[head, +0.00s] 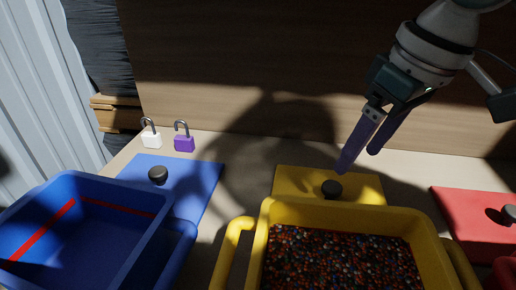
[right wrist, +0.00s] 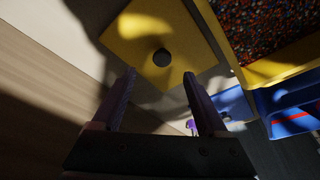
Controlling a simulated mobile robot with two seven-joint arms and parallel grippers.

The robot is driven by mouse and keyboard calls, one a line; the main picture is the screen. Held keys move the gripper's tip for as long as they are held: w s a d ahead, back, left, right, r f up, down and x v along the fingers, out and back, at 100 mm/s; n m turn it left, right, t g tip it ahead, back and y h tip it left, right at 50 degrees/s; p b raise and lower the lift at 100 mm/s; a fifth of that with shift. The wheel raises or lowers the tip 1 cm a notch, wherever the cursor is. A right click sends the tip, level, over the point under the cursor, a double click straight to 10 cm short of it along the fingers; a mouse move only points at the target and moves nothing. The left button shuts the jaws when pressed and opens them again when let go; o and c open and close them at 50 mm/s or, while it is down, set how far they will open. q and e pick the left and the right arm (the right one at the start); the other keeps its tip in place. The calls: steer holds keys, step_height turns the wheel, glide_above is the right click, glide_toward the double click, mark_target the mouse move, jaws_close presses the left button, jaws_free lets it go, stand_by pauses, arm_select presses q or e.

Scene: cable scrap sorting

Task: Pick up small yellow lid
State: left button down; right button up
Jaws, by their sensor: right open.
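The small yellow lid (head: 297,182) lies flat on the table behind the yellow bin, with a round black knob (head: 331,188) on top. My right gripper (head: 358,162) is above the lid, its fingers apart and pointing down, with nothing between them. In the right wrist view the yellow lid (right wrist: 190,30) and its knob (right wrist: 162,57) lie beyond the fingertips of my open right gripper (right wrist: 160,74). The bin's rim hides the lid's near edge in the head view. My left gripper is not in view.
The yellow bin (head: 250,245) holds many small coloured granules. A blue bin (head: 150,195) and blue lid (head: 200,176) are left; a red lid (head: 460,212) is right. White (head: 151,141) and purple (head: 184,144) padlocks stand at the back. A wooden wall (head: 230,70) closes the back.

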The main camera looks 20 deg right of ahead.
mark_target(333, 186)
steer(key=x, duration=0.2)
steer(key=shift+a+f, duration=0.15)
steer(key=shift+f, duration=0.2)
steer(key=x, duration=0.1)
steer(key=b+x, duration=0.1)
steer(key=x, duration=0.1)
steer(key=b+x, duration=0.1)
steer(key=x, duration=0.1)
steer(key=shift+w+a+f, duration=0.15)
steer(key=shift+w+a, duration=0.05)
steer(key=shift+w, duration=0.15)
steer(key=shift+c, duration=0.3)
jaws_close()
